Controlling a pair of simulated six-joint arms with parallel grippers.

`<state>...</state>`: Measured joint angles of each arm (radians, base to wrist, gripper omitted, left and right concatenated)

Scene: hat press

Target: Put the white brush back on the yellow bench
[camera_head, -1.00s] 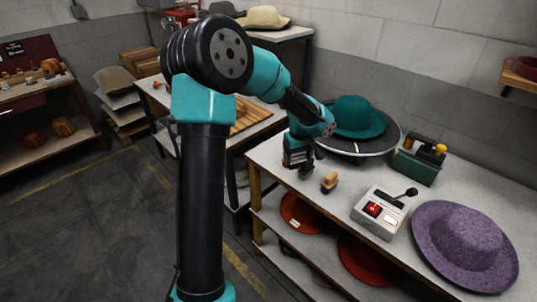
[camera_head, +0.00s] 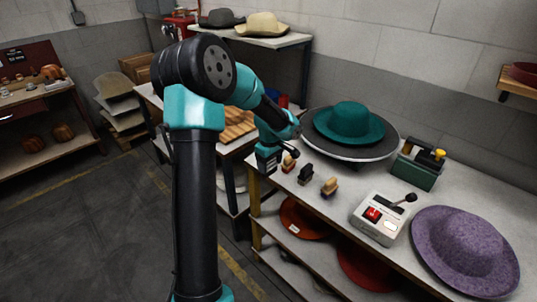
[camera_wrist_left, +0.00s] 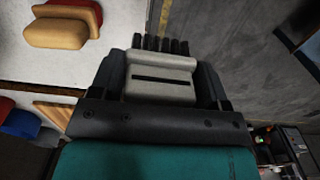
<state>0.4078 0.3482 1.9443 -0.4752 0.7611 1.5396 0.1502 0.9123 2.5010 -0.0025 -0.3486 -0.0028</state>
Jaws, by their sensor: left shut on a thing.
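My left gripper (camera_wrist_left: 160,80) is shut on the white brush (camera_wrist_left: 158,88), with its dark bristles pointing to the top of the left wrist view. In the head view my left gripper (camera_head: 268,162) is at the left end of the yellow-legged bench (camera_head: 375,178); the white brush cannot be made out there. In the left wrist view the held brush shows against the floor, beside the pale bench top's edge. A wooden brush with a red part (camera_head: 289,162) stands on the bench close to the gripper. My right gripper is not in view.
A dark brush (camera_head: 305,174) and another wooden brush (camera_head: 330,187) stand along the bench's front edge. Behind them a teal hat (camera_head: 349,122) sits on a round stand. A control box (camera_head: 380,218), a green box (camera_head: 417,165) and a purple hat (camera_head: 465,248) occupy the right.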

